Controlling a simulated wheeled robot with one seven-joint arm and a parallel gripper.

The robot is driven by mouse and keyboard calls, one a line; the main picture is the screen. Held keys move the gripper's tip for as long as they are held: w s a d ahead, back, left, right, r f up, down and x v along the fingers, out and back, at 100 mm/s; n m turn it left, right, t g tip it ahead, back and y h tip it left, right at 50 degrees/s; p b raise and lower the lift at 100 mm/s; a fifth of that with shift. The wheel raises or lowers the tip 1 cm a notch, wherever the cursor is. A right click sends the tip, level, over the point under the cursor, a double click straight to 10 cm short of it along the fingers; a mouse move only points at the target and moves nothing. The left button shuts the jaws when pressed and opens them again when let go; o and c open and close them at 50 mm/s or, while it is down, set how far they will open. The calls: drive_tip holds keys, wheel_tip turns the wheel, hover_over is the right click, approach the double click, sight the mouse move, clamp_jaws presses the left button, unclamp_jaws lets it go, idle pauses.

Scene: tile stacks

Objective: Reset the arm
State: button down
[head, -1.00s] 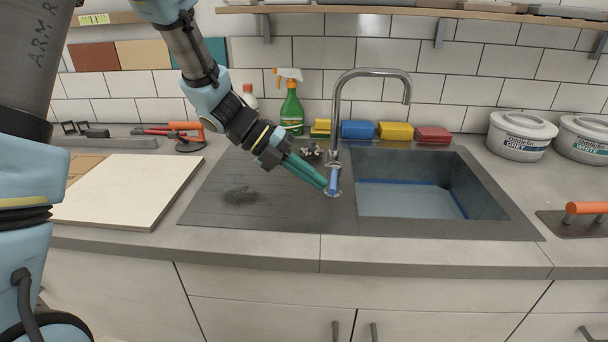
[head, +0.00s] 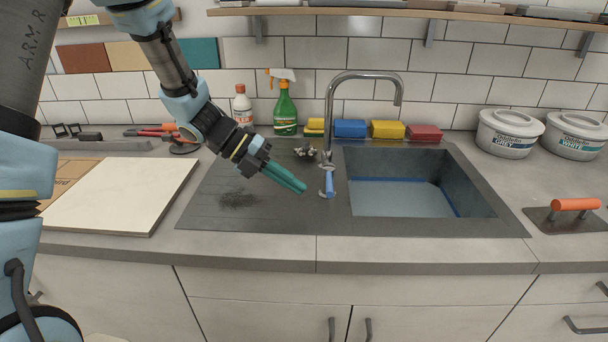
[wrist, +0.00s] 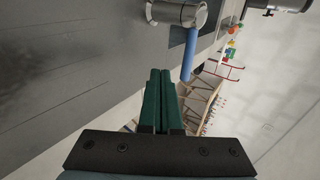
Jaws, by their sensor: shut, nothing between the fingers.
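My gripper (head: 303,190) is shut and empty, its green fingers together above the dark drainboard of the sink (head: 290,218). The faucet (head: 330,110) stands just right of the fingertips, with a blue lever (head: 329,183) at its base. The fingers are apart from the lever in the head view. In the wrist view the shut fingers (wrist: 160,75) point up the picture, and the blue lever (wrist: 189,55) shows just beyond them to the right.
A green spray bottle (head: 285,110) and a white bottle (head: 242,106) stand behind the arm. Blue (head: 350,128), yellow (head: 387,129) and red (head: 424,133) sponges line the wall. A pale tile (head: 120,193) lies at left. Two white tubs (head: 507,133) stand at right.

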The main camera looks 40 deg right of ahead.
drive_tip(key=b+v, duration=0.2)
drive_tip(key=v, duration=0.8)
drive_tip(key=shift+s+a, duration=0.25)
drive_tip(key=a+f+m+t+y, duration=0.1)
drive_tip(key=a+m, duration=0.3)
drive_tip(key=a, duration=0.2)
drive_tip(key=w+a+f+m+t+y, duration=0.1)
drive_tip(key=a+m+t, duration=0.1)
drive_tip(key=a+m, duration=0.3)
drive_tip(key=w+a+f+m+t+y, duration=0.1)
drive_tip(key=a+f+m+y, duration=0.1)
drive_tip(key=a+m, duration=0.2)
drive_tip(key=shift+a+m+t, duration=0.4)
drive_tip(key=shift+a, duration=1.5)
drive_tip(key=a+m+t+y, duration=0.3)
drive_tip(key=a+m+t, duration=0.1)
drive_tip(key=a+m, duration=1)
drive_tip(key=shift+m, duration=0.3)
